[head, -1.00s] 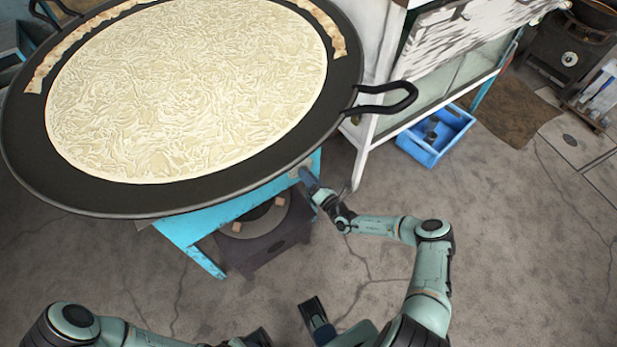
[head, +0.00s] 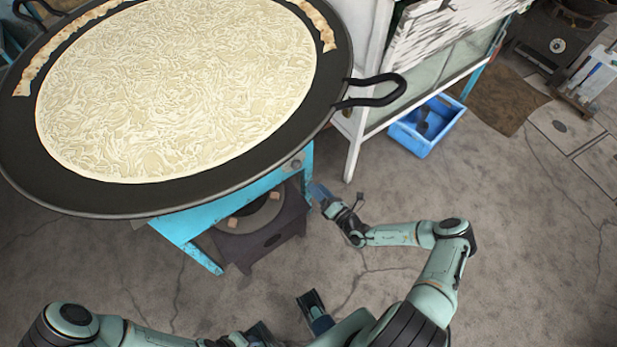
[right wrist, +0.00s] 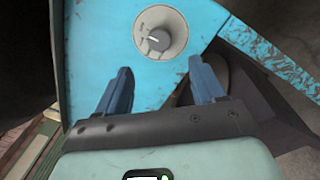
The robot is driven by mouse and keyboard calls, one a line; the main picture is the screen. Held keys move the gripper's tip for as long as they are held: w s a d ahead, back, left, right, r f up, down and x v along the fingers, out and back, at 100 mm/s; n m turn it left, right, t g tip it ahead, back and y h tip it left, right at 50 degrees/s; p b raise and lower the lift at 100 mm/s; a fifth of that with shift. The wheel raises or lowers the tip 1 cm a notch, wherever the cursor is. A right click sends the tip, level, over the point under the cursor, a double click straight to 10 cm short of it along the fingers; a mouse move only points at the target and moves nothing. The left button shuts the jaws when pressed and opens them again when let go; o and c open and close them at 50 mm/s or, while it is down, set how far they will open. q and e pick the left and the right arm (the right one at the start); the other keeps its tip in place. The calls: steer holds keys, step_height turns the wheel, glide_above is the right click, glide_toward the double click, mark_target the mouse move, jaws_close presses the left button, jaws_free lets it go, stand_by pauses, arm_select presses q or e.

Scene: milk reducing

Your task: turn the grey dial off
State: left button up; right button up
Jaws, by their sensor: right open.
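The grey dial (right wrist: 160,34) is a round knob on the turquoise front panel of the stand, with a short pale mark near its centre. It also shows small in the head view (head: 297,164), just under the big pan's rim. My right gripper (head: 317,191) is open and empty, a little below and right of the dial and apart from it. In the right wrist view its two blue fingers (right wrist: 162,88) are spread wide, with the dial beyond and between them. My left arm comes in at the lower left; its gripper (head: 262,336) is dark, partly cut off and unclear.
A large black pan (head: 110,197) with a pale milk sheet tops the turquoise stand (head: 245,195); its handle (head: 378,92) juts right. A dark stove (head: 262,238) sits beneath. A white cabinet (head: 352,150) and blue crate (head: 420,148) stand right. Floor is clear nearer me.

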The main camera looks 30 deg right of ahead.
steer(key=s, duration=0.4)
steer(key=shift+d+f, duration=0.1)
steer(key=shift+d, duration=0.15)
